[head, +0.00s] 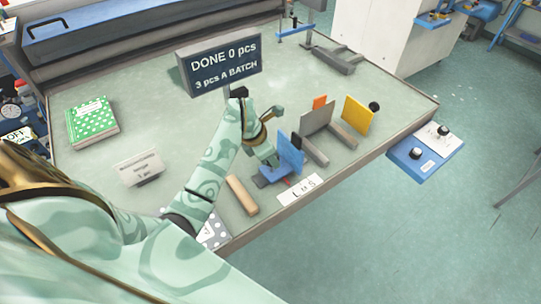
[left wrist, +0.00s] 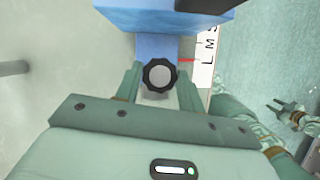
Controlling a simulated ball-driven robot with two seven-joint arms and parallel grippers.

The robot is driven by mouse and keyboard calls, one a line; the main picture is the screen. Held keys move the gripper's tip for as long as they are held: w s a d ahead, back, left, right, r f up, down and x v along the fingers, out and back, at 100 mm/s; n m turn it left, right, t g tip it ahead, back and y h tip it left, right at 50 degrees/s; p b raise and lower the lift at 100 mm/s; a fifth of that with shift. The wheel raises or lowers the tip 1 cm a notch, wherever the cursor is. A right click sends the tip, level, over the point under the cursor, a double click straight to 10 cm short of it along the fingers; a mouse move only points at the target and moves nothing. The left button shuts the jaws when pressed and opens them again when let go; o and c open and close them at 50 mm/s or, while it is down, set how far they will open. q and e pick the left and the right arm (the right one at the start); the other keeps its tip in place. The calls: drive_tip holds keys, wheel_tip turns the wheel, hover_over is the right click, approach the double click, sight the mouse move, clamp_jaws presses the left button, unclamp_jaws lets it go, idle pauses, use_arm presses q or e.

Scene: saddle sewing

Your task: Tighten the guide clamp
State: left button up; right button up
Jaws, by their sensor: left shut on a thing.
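The guide is a blue upright plate (head: 291,152) on a blue base (head: 272,177) at the table's front edge; the left wrist view shows its blue body (left wrist: 155,20) at the top. Its clamp knob, black and ridged with a grey centre (left wrist: 160,76), sits between the fingers of my left gripper (left wrist: 160,88). A red pointer (left wrist: 186,60) lines up with L on the white L M S card (head: 299,190). My right gripper (left wrist: 286,106) hangs apart, open and empty.
A wooden block (head: 241,195) lies left of the guide. Grey (head: 317,118) and yellow (head: 357,114) plates stand to its right. A dark batch sign (head: 222,65) stands behind my arm. A blue control box (head: 425,150) juts from the right edge.

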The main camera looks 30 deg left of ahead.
use_arm(q)
drive_tip(key=m+g+h, duration=0.1)
drive_tip(key=m, duration=0.2)
drive_tip(key=shift+w+m, duration=0.15)
drive_tip(key=shift+m, duration=0.15)
drive_tip(key=shift+a+m+g+h, duration=0.1)
drive_tip(key=shift+m+g+h, duration=0.35)
drive_tip(key=shift+m, duration=0.95)
drive_tip(key=o, duration=1)
drive_tip(key=p+v, duration=0.2)
drive_tip(key=v, duration=1.4)
drive_tip(key=shift+w+r, duration=0.15)
drive_tip(key=shift+r, duration=0.1)
